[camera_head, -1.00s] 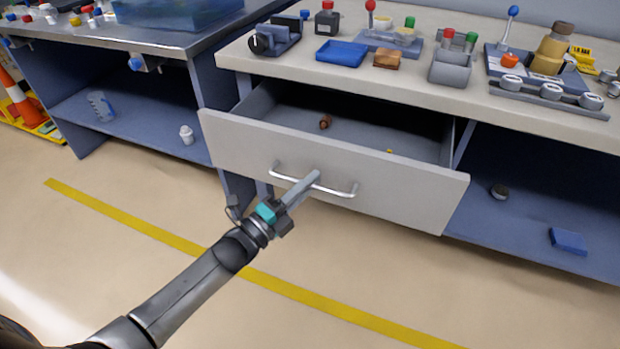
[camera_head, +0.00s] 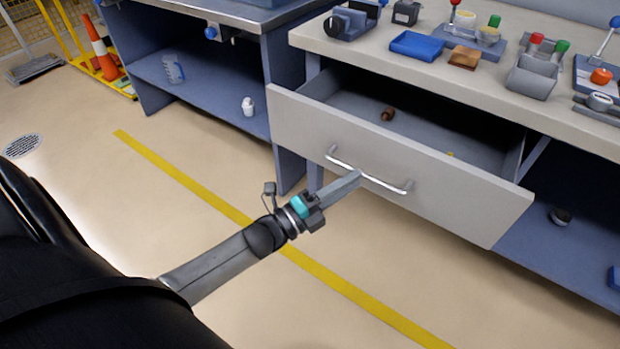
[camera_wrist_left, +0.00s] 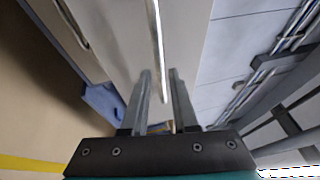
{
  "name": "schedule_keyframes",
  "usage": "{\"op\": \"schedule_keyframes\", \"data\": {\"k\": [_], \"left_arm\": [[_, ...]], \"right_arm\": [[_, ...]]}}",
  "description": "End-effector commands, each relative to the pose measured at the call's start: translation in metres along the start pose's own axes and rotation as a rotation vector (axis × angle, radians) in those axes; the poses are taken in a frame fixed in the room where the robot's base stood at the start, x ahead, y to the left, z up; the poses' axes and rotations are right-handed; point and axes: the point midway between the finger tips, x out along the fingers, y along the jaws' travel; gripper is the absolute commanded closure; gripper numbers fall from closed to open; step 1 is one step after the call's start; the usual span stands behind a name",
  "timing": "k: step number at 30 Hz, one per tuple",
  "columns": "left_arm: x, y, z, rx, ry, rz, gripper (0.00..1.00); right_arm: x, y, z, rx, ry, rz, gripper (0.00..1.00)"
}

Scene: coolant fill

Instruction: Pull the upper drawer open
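The upper drawer (camera_head: 400,165) has a light grey front and stands well open under the workbench top. Its silver bar handle (camera_head: 395,187) is also in the left wrist view (camera_wrist_left: 157,45). My left gripper (camera_head: 358,174) reaches the handle from the front left, with its fingertips at the bar near its middle. In the left wrist view my left gripper's fingers (camera_wrist_left: 163,75) are apart, with the bar showing in the gap and space beside it. My right gripper is not in view.
A small brown object (camera_head: 388,114) lies inside the drawer. The workbench top (camera_head: 455,76) holds a blue tray (camera_head: 417,46) and several parts. A blue side bench (camera_head: 205,85) stands left. The floor in front, with a yellow line (camera_head: 185,180), is clear.

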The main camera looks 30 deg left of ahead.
Motion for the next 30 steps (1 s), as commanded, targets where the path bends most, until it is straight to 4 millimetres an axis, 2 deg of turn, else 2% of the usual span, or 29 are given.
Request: {"op": "schedule_keyframes", "data": {"k": [1,9,15,21,30], "left_arm": [[-0.013,-0.001,0.000,-0.001,-0.001,0.006,0.73],[-0.074,0.000,0.000,-0.001,-0.001,0.006,0.73],[-0.104,0.000,0.000,0.000,0.000,0.003,0.73],[-0.113,0.000,0.000,0.001,0.001,0.001,0.73],[-0.113,0.000,0.000,0.000,0.000,0.001,0.73]], "right_arm": [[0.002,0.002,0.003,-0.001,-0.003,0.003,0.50],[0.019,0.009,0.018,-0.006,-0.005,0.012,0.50],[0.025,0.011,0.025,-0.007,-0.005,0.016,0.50],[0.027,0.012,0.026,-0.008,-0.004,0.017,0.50],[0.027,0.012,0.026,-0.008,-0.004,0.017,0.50]]}}
